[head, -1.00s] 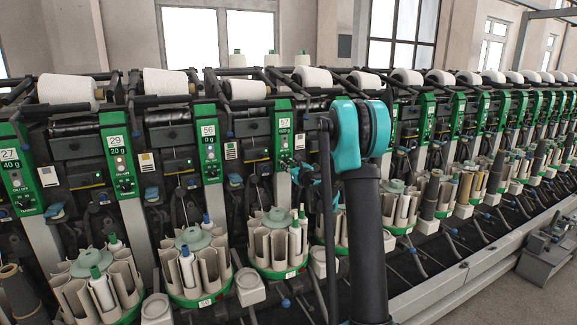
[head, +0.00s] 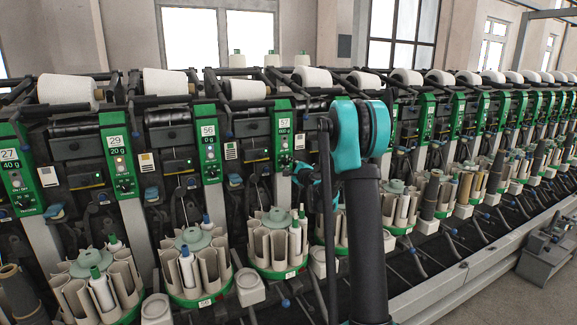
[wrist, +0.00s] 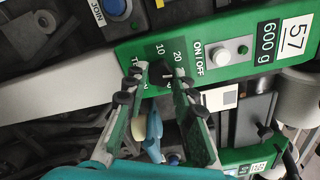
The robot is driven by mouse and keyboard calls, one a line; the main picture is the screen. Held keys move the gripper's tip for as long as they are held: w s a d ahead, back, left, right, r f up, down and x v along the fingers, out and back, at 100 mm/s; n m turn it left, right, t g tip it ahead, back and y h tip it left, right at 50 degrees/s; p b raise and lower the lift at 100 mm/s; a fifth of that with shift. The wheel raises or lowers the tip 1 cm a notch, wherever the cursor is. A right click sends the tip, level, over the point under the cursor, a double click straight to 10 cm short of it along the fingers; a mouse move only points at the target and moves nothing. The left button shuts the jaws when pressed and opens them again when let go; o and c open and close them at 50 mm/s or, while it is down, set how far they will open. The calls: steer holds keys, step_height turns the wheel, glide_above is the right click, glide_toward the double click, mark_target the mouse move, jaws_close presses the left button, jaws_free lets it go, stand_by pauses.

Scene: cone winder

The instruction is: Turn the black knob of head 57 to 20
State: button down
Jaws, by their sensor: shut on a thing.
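The green panel of head 57 (wrist: 225,55) shows in the wrist view with its "57" label and a "600 g" display. The black knob (wrist: 158,73) sits near the panel's lower edge, below the printed 10 and 20. My gripper (wrist: 158,76) has one finger on each side of the knob and is shut on it. The fingers partly cover the knob and the print around it, and I cannot read where its pointer stands. In the head view, the head 57 panel (head: 284,125) is left of my arm, and my gripper is partly hidden near the panel's lower end.
A white ON/OFF button (wrist: 217,54) is on the panel beside the knob. A blue JOIN button (wrist: 117,8) is at the upper left of the wrist view. The head 56 panel (head: 209,145) stands to the left. Bobbin magazines (head: 281,274) stand below the heads.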

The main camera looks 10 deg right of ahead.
steer(key=n, duration=0.6)
steer(key=shift+n, duration=0.3)
stand_by(0.4)
steer(key=c, duration=1.3)
jaws_free()
steer(key=shift+o, duration=0.2)
steer(key=v, duration=1.2)
